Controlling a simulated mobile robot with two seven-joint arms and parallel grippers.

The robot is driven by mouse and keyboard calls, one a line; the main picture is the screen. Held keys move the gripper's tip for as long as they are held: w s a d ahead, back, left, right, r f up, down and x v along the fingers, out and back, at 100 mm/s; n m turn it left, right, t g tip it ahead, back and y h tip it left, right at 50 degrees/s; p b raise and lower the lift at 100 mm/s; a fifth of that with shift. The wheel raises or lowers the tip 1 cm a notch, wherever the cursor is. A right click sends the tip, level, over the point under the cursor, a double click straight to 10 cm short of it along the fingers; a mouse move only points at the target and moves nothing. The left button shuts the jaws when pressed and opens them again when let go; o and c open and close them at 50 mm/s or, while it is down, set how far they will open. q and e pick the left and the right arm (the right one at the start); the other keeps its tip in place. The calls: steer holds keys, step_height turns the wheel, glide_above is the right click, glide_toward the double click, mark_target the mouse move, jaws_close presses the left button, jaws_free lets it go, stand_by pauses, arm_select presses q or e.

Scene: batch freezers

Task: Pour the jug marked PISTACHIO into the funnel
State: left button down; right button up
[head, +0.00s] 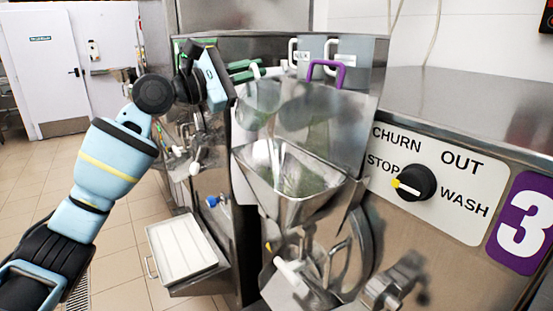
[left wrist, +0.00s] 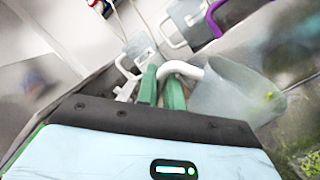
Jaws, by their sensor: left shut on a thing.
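My left gripper (head: 245,70) is shut on the white handle of a translucent jug (head: 258,97). The jug is tilted above the steel funnel (head: 322,205) on the machine's front. In the left wrist view the green fingers (left wrist: 162,88) close around the handle, and the jug (left wrist: 222,92) leans away to the right. Green specks show by the jug's mouth in that view, and a greenish patch shows inside the funnel. No marking is readable on the jug, and its contents cannot be made out. My right gripper is not in view.
A purple handle (head: 340,72) rises behind the funnel. Grey labelled pieces with white handles (head: 330,48) stand behind it. A dial (head: 412,183) points to STOP, beside a purple 3 sign (head: 523,225). A white tray (head: 182,248) sits low at left. Open floor lies left.

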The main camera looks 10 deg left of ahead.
arm_select(q)
steer(key=shift+w+a+f+n, duration=0.2)
steer(key=shift+w+f+n, duration=0.3)
steer(key=shift+n, duration=0.5)
steer(key=shift+w+a+r+n+y, duration=0.2)
steer(key=shift+w+r+n, duration=0.1)
steer(key=shift+r+n, duration=0.2)
steer(key=shift+w+a+r+n+y, duration=0.25)
steer(key=shift+r+n, duration=0.15)
steer(key=shift+n, duration=0.1)
steer(key=w+a+f+n+y, duration=0.1)
steer(key=w+a+f+n, duration=0.2)
steer(key=w+f+n, duration=0.2)
steer(key=shift+a+n, duration=0.2)
steer(key=shift+n, duration=1.1)
